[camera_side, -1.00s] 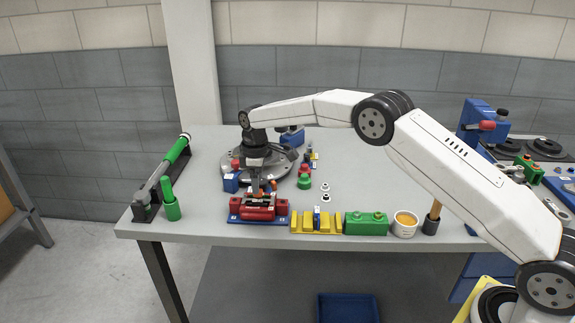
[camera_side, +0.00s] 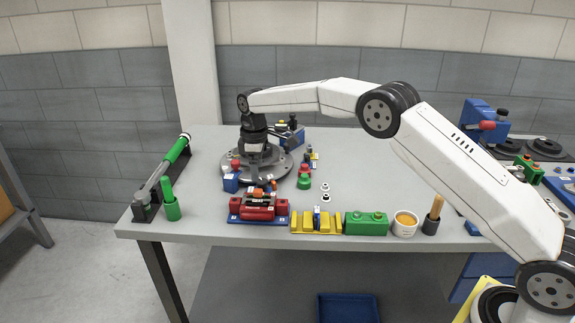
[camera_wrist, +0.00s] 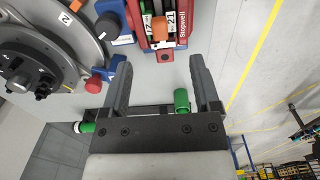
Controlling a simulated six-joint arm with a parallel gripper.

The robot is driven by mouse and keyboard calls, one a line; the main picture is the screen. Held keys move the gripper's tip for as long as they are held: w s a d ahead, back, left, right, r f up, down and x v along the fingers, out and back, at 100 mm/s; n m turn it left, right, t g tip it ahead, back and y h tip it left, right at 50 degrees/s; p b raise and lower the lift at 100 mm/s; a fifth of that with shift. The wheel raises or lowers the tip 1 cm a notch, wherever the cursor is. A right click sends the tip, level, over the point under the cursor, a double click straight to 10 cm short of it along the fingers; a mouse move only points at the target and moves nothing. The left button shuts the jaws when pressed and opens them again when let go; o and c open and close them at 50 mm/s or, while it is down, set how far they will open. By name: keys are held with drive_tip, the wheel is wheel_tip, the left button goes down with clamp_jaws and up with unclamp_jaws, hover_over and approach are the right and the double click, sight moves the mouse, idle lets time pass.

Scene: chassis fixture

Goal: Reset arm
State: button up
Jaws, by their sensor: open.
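My gripper (camera_side: 256,158) hangs from the end of my arm above the bench, over the near part of the round grey fixture plate (camera_side: 281,171). In the wrist view my gripper (camera_wrist: 159,65) has its two dark fingers spread, with nothing between them. The red fixture block on a blue base (camera_side: 258,209) sits at the bench's front edge, below and in front of the gripper and apart from it.
Yellow (camera_side: 316,222) and green (camera_side: 366,223) holders and a white cup (camera_side: 404,224) line the front edge.

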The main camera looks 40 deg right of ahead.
drive_tip(key=shift+r, duration=0.25)
drive_tip(key=shift+s, duration=0.1)
drive_tip(key=s+d+f+m+t, duration=0.1)
drive_tip(key=s+m, duration=0.3)
drive_tip(key=s, duration=1.3)
drive_tip(key=s+d+m+t, duration=0.1)
drive_tip(key=s+m, duration=0.4)
drive_tip(key=s, duration=1.1)
drive_tip(key=shift+s+d+f+t, duration=0.3)
drive_tip(key=shift+s+d+f, duration=0.1)
drive_tip(key=shift+d, duration=0.2)
